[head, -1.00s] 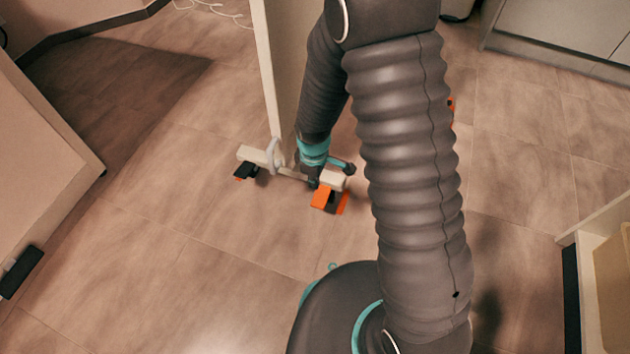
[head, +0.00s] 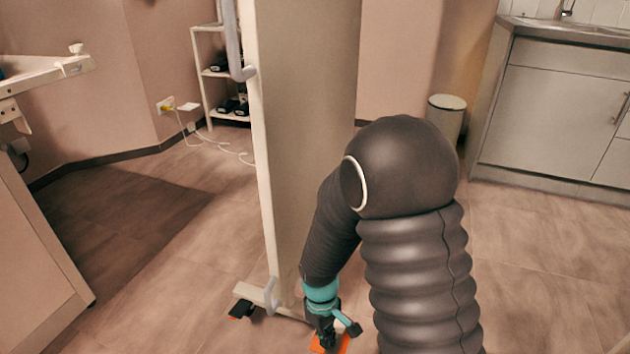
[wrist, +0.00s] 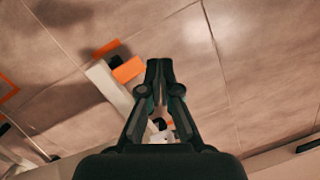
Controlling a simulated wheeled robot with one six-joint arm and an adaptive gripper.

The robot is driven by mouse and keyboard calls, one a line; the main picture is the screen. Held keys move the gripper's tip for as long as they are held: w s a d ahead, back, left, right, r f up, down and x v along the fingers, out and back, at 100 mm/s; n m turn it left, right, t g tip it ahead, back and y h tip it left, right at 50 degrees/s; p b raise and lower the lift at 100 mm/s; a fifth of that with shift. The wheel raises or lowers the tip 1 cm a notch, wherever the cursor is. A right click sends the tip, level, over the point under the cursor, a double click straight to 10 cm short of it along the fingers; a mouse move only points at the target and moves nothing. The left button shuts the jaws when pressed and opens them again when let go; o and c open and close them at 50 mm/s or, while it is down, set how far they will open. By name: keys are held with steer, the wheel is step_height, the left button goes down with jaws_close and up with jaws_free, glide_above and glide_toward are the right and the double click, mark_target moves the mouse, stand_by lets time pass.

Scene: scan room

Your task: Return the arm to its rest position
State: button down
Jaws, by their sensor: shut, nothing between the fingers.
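My gripper (head: 326,335) hangs low at the end of my arm, in front of the foot of a tall beige panel (head: 308,130). In the wrist view my gripper (wrist: 159,64) points at the tiled floor, its fingertips together with nothing between them. The panel's white foot bar (wrist: 112,88) lies just left of the fingers. An orange pedal (wrist: 128,69) is at the end of the bar, beside the fingertips and apart from them in the picture. In the head view the orange pedal (head: 318,347) is partly hidden behind my gripper.
A black pedal (head: 241,309) sits at the panel's left foot. A cabinet (head: 560,110) and a bin (head: 446,120) stand at the back right. A shelf rack (head: 205,80) and white cables (head: 215,143) are at the back left. Floor on the right is open.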

steer(key=s+d+r+m+t+p, duration=0.1)
steer(key=s+d+r+m+t, duration=0.1)
steer(key=r, duration=0.9)
steer(key=s+d+r+m+t+p, duration=0.1)
steer(key=s+d+r+m+t, duration=0.2)
steer(key=r, duration=0.9)
steer(key=s+d+r+m+t+y+p, duration=0.1)
steer(key=s+d+r+m, duration=0.3)
steer(key=r, duration=0.7)
steer(key=s+d+t, duration=0.1)
steer(key=s+d, duration=0.1)
steer(key=d, duration=0.2)
steer(key=shift+s+r+p, duration=0.3)
steer(key=shift+r+p, duration=0.05)
